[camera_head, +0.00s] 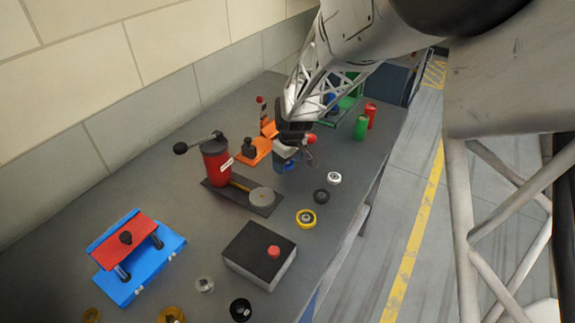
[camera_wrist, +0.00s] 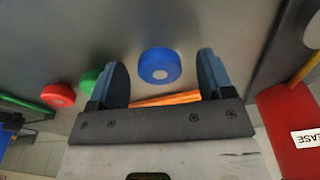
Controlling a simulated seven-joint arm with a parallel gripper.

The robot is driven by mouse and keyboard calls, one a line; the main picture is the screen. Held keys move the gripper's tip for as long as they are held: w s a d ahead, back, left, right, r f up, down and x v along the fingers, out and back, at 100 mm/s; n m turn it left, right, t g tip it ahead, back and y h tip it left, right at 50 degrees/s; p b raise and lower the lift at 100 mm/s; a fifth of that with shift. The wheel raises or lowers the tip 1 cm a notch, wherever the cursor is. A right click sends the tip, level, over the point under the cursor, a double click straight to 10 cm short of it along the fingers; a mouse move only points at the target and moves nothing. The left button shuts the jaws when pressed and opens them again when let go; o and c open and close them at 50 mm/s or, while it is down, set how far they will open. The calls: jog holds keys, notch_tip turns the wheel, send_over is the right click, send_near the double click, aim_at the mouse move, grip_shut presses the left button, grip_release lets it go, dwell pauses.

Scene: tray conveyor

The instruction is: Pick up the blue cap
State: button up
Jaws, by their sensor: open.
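The blue cap (camera_wrist: 160,66) is a round disc on the grey bench top in the wrist view, between the two fingers of my gripper as seen there. In the head view a bit of blue (camera_head: 290,167) shows just beneath my gripper (camera_head: 286,160), mostly covered by it. My gripper is open, with one finger (camera_wrist: 117,84) on each side of the cap in the picture and clear gaps to both. Nothing is held. I cannot tell the exact height of the fingertips above the cap.
A red press (camera_head: 215,158) with a lever stands left of my gripper; an orange fixture (camera_head: 250,152) is close behind. White (camera_head: 334,178), black (camera_head: 321,196) and yellow (camera_head: 306,218) rings lie nearer the bench edge.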

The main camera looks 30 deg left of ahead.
aim_at(288, 164)
jog(key=c, duration=1)
jog(key=shift+r, duration=0.15)
jog(key=shift+r, duration=1.45)
jog(key=shift+s+d+r, duration=0.2)
jog(key=shift+r, duration=0.05)
jog(key=s+d, duration=0.3)
jog(key=s+d+r, duration=0.1)
jog(key=s+d, duration=0.7)
jog(key=shift+r, duration=0.15)
jog(key=shift+w+a, duration=0.1)
jog(key=shift+w, duration=0.05)
